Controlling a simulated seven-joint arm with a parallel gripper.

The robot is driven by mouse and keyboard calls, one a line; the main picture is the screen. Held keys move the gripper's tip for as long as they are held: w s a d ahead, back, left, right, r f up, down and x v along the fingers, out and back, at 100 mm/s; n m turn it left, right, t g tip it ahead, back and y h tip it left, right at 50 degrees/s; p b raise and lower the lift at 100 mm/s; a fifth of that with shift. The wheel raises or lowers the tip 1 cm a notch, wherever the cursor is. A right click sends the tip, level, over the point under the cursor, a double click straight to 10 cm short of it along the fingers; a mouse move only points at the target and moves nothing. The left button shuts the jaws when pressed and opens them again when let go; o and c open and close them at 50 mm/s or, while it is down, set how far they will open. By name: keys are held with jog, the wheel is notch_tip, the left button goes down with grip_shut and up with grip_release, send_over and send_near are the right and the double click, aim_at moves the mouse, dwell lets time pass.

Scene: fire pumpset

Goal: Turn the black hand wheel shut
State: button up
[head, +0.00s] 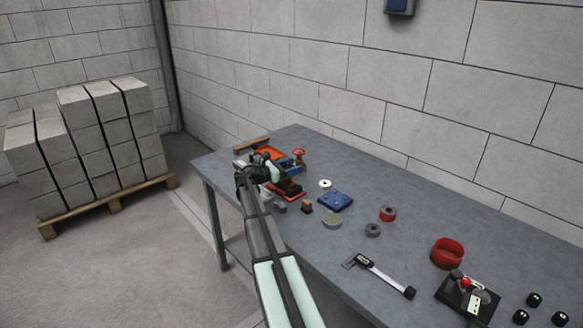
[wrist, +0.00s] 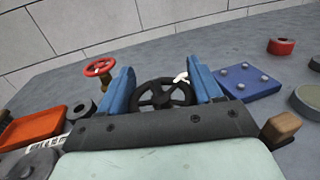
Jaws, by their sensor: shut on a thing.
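The black hand wheel (wrist: 150,97) shows in the wrist view between the two blue fingers of my gripper (wrist: 162,90). It has a round rim with spokes. The fingers stand at its left and right sides, and my gripper is shut on it. The wheel's lower part is hidden behind the dark gripper body. In the head view my gripper (head: 262,172) is at the far left part of the table, over the pump parts, and my arm hides the black wheel there.
A red hand wheel (wrist: 99,67) stands just left of my gripper, and an orange tray (wrist: 33,128) lies further left. A blue plate with studs (wrist: 248,82) and a wooden-handled item (wrist: 281,130) are at the right. The table's (head: 420,235) middle has a caliper (head: 378,272).

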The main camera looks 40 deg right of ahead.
jog(key=o, duration=1)
jog(key=shift+n+t, duration=0.4)
jog(key=shift+t, duration=0.2)
jog(key=shift+n+t+h, duration=0.3)
jog(key=shift+n+t, duration=0.3)
jog(key=shift+t, duration=0.4)
jog(key=shift+w+n+t+y, duration=0.2)
jog(key=shift+n+t, duration=0.9)
jog(key=shift+t, duration=0.6)
jog(key=shift+w+n+t+y, duration=0.2)
jog(key=shift+n+t, duration=0.9)
jog(key=shift+t, duration=0.6)
jog(key=v, duration=1.4)
jog(key=shift+w+a+f+t+y, duration=0.55)
jog(key=shift+w+a+f+y, duration=0.5)
jog(key=shift+w+a+f, duration=0.85)
jog(key=shift+w+a+f+t+y, duration=0.6)
jog(key=shift+w+a+f+y, duration=0.5)
jog(key=shift+w+a, duration=1.45)
jog(key=shift+w+a+f+t+y, duration=0.55)
jog(key=shift+w+a+f+y, duration=0.75)
jog(key=shift+a, duration=1.6)
